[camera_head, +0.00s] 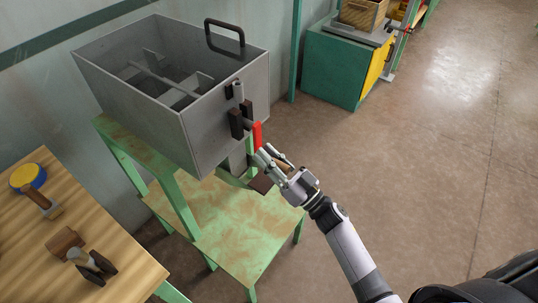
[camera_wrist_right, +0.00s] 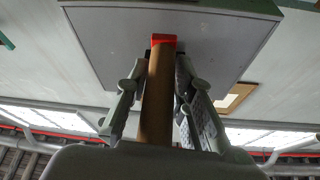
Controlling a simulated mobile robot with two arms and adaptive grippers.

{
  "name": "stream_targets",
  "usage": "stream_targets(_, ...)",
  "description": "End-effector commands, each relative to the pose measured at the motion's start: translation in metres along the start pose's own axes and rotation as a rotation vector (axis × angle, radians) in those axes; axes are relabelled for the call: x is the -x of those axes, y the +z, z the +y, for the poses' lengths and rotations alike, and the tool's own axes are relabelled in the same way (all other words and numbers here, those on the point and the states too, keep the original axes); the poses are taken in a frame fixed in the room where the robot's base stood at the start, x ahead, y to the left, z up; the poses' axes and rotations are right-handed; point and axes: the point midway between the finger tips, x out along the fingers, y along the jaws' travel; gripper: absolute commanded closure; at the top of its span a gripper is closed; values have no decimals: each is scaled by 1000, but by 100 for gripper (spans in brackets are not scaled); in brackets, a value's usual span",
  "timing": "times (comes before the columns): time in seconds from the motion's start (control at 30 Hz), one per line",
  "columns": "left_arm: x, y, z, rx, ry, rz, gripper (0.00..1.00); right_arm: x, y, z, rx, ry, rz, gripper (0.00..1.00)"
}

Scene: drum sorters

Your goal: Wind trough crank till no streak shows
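The trough (camera_head: 150,118) is an open grey metal box with bars and paddles inside. Its crank has a red arm (camera_head: 257,135) on the right end wall and a brown handle (camera_head: 284,162). My right gripper (camera_head: 268,155) is at the crank, its fingers on either side of the handle. In the right wrist view the brown handle (camera_wrist_right: 157,100) runs between the two fingers (camera_wrist_right: 163,70) to the red arm (camera_wrist_right: 163,40). I cannot tell whether the fingers press on it. I make out no clear streak; part of the trough floor is hidden. My left gripper is out of view.
The trough stands on a green stand with a lower shelf (camera_head: 235,235). A wooden table (camera_head: 100,225) at lower left holds a yellow-and-blue round item (camera_head: 27,176) and several tools. A green cabinet (camera_head: 330,68) stands behind. The floor on the right is clear.

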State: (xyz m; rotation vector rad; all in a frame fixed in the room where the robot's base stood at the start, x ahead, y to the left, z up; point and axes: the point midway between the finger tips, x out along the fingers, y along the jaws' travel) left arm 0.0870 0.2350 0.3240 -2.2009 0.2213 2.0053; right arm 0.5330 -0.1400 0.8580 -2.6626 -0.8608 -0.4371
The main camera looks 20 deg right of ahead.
Motion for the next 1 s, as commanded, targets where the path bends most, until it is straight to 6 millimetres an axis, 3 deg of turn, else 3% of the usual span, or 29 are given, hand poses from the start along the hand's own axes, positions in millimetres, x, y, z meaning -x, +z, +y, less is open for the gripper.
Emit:
stream_targets(0.27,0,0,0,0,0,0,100,0,0,1,1,3,0,100)
stream_targets(1.0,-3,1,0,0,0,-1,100,0,-1,6,39,-9,-1,100)
